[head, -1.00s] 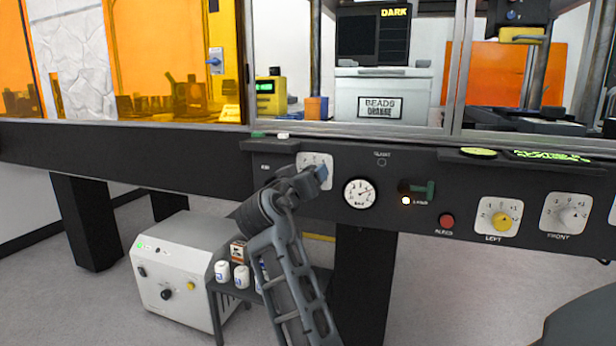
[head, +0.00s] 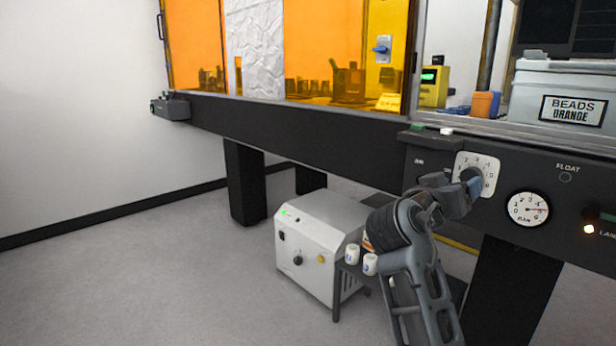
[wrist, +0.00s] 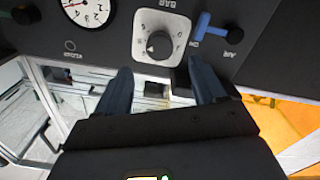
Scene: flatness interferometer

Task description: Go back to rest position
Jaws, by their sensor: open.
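My gripper (head: 466,194) is at the front panel, near the white dial plate with its dark knob (head: 472,176) in the head view. In the wrist view the two blue-grey fingers of my gripper (wrist: 160,88) are apart, with nothing between them. The knob (wrist: 158,46) shows just beyond the fingertips in that view and stands clear of them. My arm (head: 412,240) reaches up from the lower edge of the head view. Part of the dial plate is hidden behind my gripper in the head view.
A pressure gauge (head: 528,209) sits right of the knob. A blue handle (wrist: 213,27) marked AIR is near the knob. A white unit (head: 310,262) and a low stand (head: 352,279) with white containers are below. Grey floor (head: 150,285) is free at left.

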